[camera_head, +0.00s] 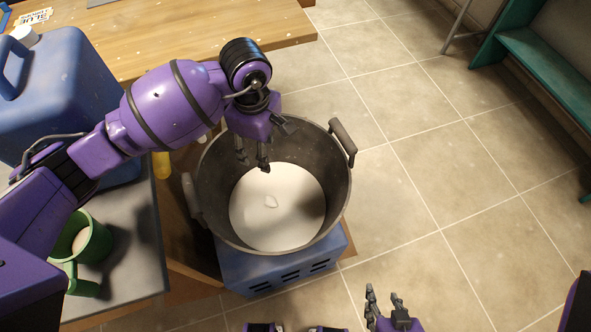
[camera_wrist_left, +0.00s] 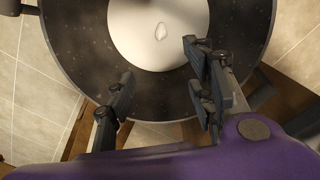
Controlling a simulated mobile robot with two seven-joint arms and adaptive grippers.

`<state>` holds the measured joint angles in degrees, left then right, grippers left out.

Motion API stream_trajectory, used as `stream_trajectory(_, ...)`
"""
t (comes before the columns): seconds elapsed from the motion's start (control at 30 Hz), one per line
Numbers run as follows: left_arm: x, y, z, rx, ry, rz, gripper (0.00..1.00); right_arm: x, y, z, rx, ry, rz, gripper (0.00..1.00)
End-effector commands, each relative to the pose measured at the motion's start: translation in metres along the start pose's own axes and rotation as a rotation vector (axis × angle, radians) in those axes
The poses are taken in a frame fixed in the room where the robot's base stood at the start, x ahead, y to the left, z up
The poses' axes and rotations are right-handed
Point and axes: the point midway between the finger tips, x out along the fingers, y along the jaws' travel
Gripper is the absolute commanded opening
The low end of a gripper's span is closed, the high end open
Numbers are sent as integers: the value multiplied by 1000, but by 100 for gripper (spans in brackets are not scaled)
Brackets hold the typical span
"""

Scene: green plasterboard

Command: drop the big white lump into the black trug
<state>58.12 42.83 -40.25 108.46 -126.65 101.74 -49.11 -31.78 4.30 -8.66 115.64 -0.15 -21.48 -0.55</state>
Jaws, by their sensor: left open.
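The black trug (camera_head: 338,190) is a deep, dark round vessel with two side handles. It also shows in the left wrist view (camera_wrist_left: 85,65). A pale white round area covers its bottom. My right gripper (camera_head: 384,294) is open and empty, low in the head view, right of the trug.
The trug stands on a blue slotted box (camera_head: 285,273). A grey worktop (camera_head: 125,265) at left bears a green jug (camera_head: 88,242) and a blue canister (camera_head: 50,85). A wooden table (camera_head: 180,25) is behind, a teal bench (camera_head: 545,60) at far right. Tiled floor at right is clear.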

Motion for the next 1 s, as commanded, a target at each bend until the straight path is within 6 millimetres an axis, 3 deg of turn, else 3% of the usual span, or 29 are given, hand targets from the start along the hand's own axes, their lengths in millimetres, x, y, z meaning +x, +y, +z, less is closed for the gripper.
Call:
stream_trajectory(0.1,-22,1,-1,1,2,4,50,0,0,0,0,1,0,40)
stream_trajectory(0.3,-42,1,0,0,1,3,50,0,-1,0,0,1,-1,40)
stream_trajectory(1.0,-43,0,0,0,0,0,50,1,-1,-2,0,3,-2,40)
